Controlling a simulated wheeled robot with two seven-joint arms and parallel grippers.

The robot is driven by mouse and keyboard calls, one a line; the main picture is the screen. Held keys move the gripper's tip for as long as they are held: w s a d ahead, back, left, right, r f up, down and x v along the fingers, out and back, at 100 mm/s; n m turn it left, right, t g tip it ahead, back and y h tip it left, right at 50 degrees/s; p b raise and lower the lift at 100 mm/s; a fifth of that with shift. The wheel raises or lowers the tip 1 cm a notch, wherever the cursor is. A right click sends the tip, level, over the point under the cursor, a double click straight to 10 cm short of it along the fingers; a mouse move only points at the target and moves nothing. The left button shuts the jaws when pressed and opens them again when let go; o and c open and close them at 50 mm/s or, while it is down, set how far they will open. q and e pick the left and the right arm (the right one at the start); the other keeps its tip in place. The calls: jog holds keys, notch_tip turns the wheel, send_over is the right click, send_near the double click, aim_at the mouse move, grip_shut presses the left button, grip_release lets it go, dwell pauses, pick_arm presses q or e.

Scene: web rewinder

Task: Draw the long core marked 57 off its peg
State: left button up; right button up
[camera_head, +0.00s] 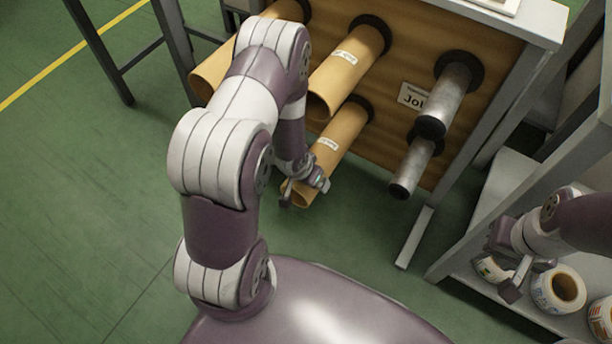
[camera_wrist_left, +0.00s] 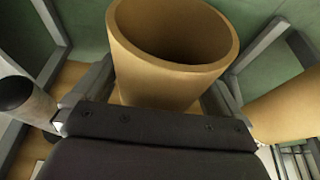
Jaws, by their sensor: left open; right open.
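Several cardboard cores stick out from pegs on a wooden panel. The lower core (camera_head: 335,150) and the upper core (camera_head: 345,72) carry white labels, too small to read, so I cannot tell which is marked 57. My left gripper (camera_head: 304,189) is at the free end of the lower core. In the left wrist view the open end of a core (camera_wrist_left: 172,45) stands between the spread jaws of the left gripper (camera_wrist_left: 165,95); whether they touch it is unclear. My right gripper (camera_head: 522,274) is open and empty, above the shelf at right.
Another core (camera_head: 212,75) is partly behind my left arm. Two bare metal pegs (camera_head: 441,100) (camera_head: 411,169) stick out at the panel's right. Label rolls (camera_head: 558,289) lie on the grey shelf (camera_head: 470,255) near my right gripper. The green floor in front is clear.

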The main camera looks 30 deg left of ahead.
pick_arm(q)
jog(key=c, duration=1)
jog(key=shift+r, duration=0.1)
jog(key=shift+c, duration=0.2)
jog(key=shift+r+p, duration=0.15)
jog(key=shift+p, duration=0.35)
jog(key=s+a+p, duration=0.1)
jog(key=s+p, duration=0.1)
jog(key=s, duration=2.1)
jog(key=shift+a+p, duration=0.3)
jog(key=shift+a, duration=0.05)
